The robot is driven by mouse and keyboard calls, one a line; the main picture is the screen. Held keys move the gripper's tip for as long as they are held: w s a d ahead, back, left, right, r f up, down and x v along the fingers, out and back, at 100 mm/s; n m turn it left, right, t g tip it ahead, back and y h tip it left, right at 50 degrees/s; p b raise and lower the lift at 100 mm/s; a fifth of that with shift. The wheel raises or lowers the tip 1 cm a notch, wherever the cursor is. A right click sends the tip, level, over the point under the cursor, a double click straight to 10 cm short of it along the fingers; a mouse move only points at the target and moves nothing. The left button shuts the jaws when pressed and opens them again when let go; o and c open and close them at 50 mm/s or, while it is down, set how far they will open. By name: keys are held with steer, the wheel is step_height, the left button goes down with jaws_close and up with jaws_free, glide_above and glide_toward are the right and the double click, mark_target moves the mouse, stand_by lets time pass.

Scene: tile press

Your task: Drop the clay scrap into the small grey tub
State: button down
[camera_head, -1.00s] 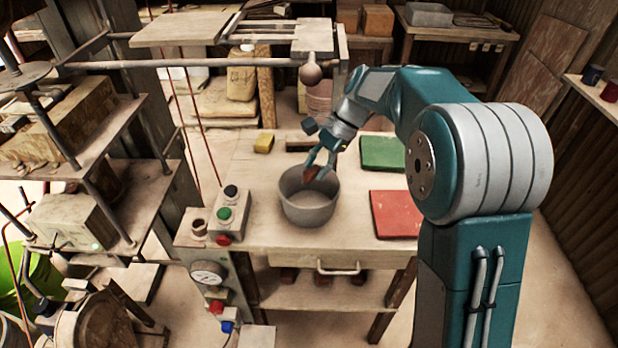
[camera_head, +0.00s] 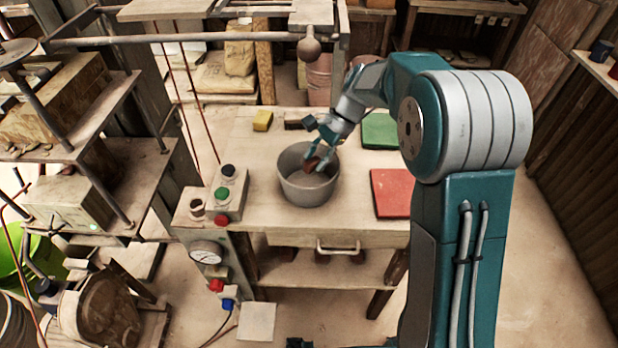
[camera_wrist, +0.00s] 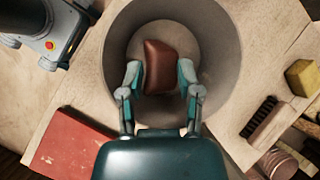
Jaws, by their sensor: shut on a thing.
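The clay scrap (camera_wrist: 160,66) is a reddish-brown lump, held between the two fingers of my gripper (camera_wrist: 160,80) in the wrist view. In the head view the scrap (camera_head: 311,164) shows small and dark at the tips of my gripper (camera_head: 318,158). The small grey tub (camera_head: 307,192) is a round, open tub on the wooden table. My gripper is shut on the scrap and sits over the tub's opening, near its far right rim in the head view. In the wrist view the tub (camera_wrist: 225,45) surrounds the scrap, and its floor shows bare beyond it.
A red tile (camera_head: 391,193) and a green tile (camera_head: 381,130) lie right of the tub. A yellow block (camera_head: 262,120) and a brush (camera_wrist: 262,120) lie behind it. A button box (camera_head: 228,193) stands left of the tub. The table front (camera_head: 290,225) is clear.

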steer(key=shift+c, duration=1)
jaws_free()
steer(key=v, duration=1.2)
steer(key=shift+f, duration=0.1)
